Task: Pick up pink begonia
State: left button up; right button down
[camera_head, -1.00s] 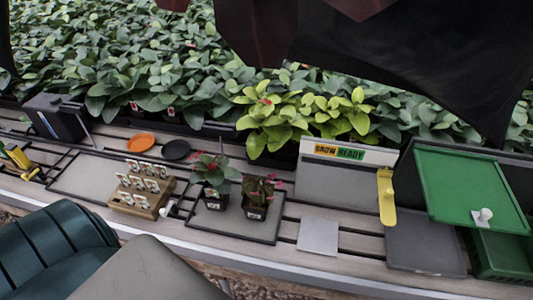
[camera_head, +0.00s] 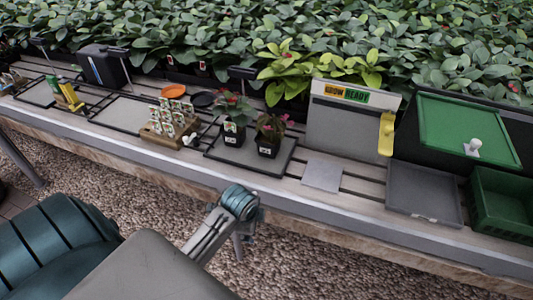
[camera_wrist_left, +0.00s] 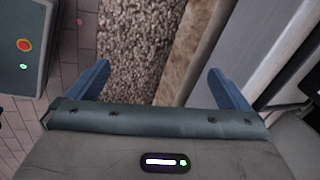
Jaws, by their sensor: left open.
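The pink begonia (camera_head: 270,130) stands upright in a small dark pot with a white label, on a framed grey mat (camera_head: 251,160) at the middle of the bench. A second potted plant (camera_head: 233,108) with a red bloom stands just left of it, their leaves close together. My left gripper (camera_wrist_left: 159,69) is open and empty in the left wrist view. Its two blue fingers point over gravel and the bench edge; no plant shows between them. A teal and grey part of my arm shows in front of the bench in the head view. My right gripper is not in view.
A wooden block with white tags (camera_head: 165,132) stands left of the pots. Foliage fills the back.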

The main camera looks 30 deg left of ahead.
aim_at(270, 138)
pick_arm(q)
jog(key=w+a+r+m, duration=0.1)
jog(key=w+r+m, duration=0.1)
jog(key=w+m, duration=0.1)
jog(key=w+a+r+m, duration=0.2)
jog(key=w+r+m, duration=0.1)
jog(key=w+m, duration=0.1)
jog(key=w+a+r+m, duration=0.1)
jog(key=w+r+m, duration=0.2)
jog(key=w+m, duration=0.1)
jog(key=shift+w+a, duration=0.3)
jog(key=shift+w, duration=0.35)
jog(key=w+a+r+m, duration=0.6)
jog(key=w+r+m, duration=0.3)
jog(key=w, duration=0.1)
jog(key=x, duration=0.5)
jog(key=shift+w+a+f, duration=0.1)
jog(key=p+x, duration=0.1)
jog(key=x, duration=0.3)
jog(key=shift+w+f+p, duration=0.2)
jog(key=shift+f+p, duration=0.1)
jog(key=shift+f, duration=0.05)
jog(key=shift+w+f, duration=0.15)
jog(key=shift+f, duration=0.25)
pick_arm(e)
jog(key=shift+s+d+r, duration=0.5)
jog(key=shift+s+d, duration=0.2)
